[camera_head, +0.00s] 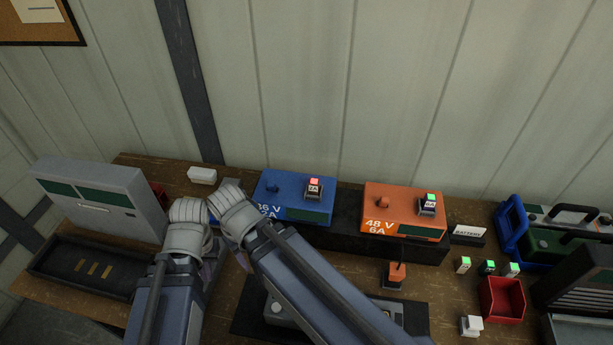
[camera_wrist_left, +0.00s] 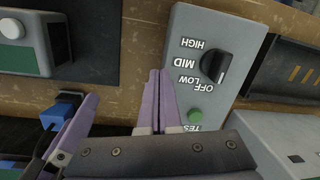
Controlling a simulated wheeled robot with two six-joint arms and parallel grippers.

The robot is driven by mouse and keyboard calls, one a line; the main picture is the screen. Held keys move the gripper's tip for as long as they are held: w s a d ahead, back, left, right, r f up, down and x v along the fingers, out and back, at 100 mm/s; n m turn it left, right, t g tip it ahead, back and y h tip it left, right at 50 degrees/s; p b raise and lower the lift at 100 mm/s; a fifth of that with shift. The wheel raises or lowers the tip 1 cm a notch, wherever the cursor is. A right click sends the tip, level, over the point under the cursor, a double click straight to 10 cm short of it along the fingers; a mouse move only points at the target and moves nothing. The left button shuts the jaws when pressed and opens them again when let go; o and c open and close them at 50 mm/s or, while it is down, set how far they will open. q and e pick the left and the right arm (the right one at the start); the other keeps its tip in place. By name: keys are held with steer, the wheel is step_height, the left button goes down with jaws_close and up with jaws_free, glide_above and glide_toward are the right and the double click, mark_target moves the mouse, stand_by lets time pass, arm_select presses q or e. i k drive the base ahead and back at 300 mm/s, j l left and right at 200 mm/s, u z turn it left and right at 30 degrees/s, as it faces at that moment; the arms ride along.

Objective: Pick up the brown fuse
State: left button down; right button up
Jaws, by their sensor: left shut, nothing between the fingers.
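No brown fuse can be told for certain. Three flat brown-gold strips (camera_head: 93,269) lie in a long black tray (camera_head: 50,262) at the left of the head view; they also show at the right edge of the wrist view (camera_wrist_left: 308,75). My left gripper (camera_head: 209,270) is mostly hidden by my arms in the head view. In the wrist view its purple fingers (camera_wrist_left: 160,85) are together and empty, beside a grey tester box (camera_wrist_left: 192,75) with a black knob and green button. A purple finger of my right gripper (camera_head: 243,261) shows; its opening is hidden.
A grey cabinet (camera_head: 100,196) stands behind the tray. A red bin (camera_head: 503,300) and small green-topped blocks are at the right. My arms cover the middle bench.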

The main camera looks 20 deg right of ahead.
mark_target(314, 182)
steer(key=k+l+z, duration=0.1)
steer(key=z, duration=0.4)
steer(key=k+l+z, duration=0.1)
steer(key=z, duration=0.4)
steer(key=l+z, duration=0.35)
steer(key=z, duration=0.15)
steer(key=l+z, duration=0.2)
steer(key=z, duration=0.25)
steer(key=l, duration=0.35)
steer(key=l+u, duration=0.25)
steer(key=u, duration=0.15)
steer(key=l+u, duration=0.55)
steer(key=l, duration=0.15)
